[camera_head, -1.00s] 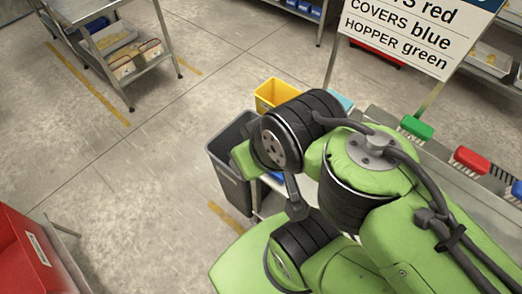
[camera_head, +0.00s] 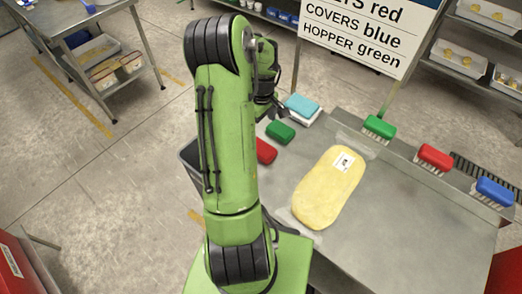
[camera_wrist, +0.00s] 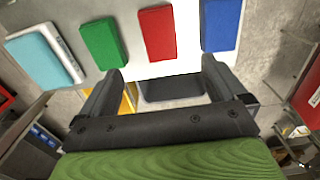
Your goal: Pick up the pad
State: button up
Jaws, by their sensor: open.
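Several coloured pads lie on a white surface in the wrist view: a green pad (camera_wrist: 103,43), a red pad (camera_wrist: 157,33) and a blue pad (camera_wrist: 221,24). A light-blue block (camera_wrist: 42,55) sits beside them on a white tray-like piece. In the head view I see the green pad (camera_head: 280,131), the red pad (camera_head: 265,150) and the light-blue block (camera_head: 302,105); the blue pad is hidden, apparently behind my arm. My gripper (camera_wrist: 160,76) is open and empty, its fingers apart, with the red pad beyond the gap. In the head view it is mostly hidden.
A steel table (camera_head: 390,210) holds a yellow wrapped bag (camera_head: 328,188). Green (camera_head: 379,127), red (camera_head: 434,157) and blue (camera_head: 494,192) brushes line its far edge. A sign (camera_head: 365,30) stands behind. A grey bin (camera_head: 188,160) is left of my arm.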

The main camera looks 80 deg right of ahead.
aim_at(262, 148)
notch_tip(262, 148, down, 13)
jog(key=shift+f+b, duration=0.1)
jog(key=shift+b, duration=0.5)
jog(key=c, duration=1.1)
